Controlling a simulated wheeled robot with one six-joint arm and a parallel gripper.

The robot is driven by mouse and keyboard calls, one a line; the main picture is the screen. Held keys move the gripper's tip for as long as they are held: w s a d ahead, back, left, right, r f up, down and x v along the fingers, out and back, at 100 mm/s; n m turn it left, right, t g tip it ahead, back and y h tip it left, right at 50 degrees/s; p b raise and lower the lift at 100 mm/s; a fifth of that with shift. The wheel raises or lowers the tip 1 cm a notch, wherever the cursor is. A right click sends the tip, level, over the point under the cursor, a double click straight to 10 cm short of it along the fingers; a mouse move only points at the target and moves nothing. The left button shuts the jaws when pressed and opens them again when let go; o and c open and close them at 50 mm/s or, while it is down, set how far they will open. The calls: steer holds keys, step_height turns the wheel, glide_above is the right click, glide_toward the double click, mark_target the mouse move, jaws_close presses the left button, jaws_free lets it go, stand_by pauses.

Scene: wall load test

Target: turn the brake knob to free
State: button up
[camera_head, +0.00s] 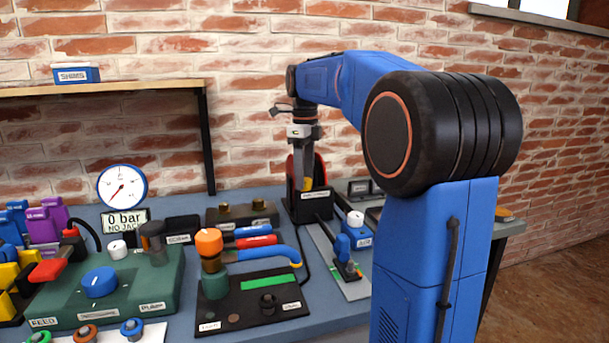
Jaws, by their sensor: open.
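I cannot tell which knob is the brake knob; no label that I can read says brake. A large blue knob (100,283) and a small white knob (118,249) sit on a green panel (62,303) at the left. A white-topped knob (355,218) sits on a blue box right of centre. My gripper (303,143) hangs at the end of my blue arm, above a black holder (309,206) with red and yellow parts. My gripper is open; its fingertips are small and hard to make out. Nothing shows held in it.
A black plate (250,311) carries an orange-topped fitting (209,242). A blue clamp (344,250) stands on a grey rail. A shelf (110,88) and a brick wall lie behind. My arm hides the bench's right part.

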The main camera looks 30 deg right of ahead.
steer(key=c, duration=1)
steer(key=shift+n, duration=1.5)
steer(key=shift+c, duration=0.2)
steer(key=o, duration=1)
steer(key=shift+o, duration=0.2)
step_height(320, 180, up, 17)
steer(key=shift+r, duration=0.2)
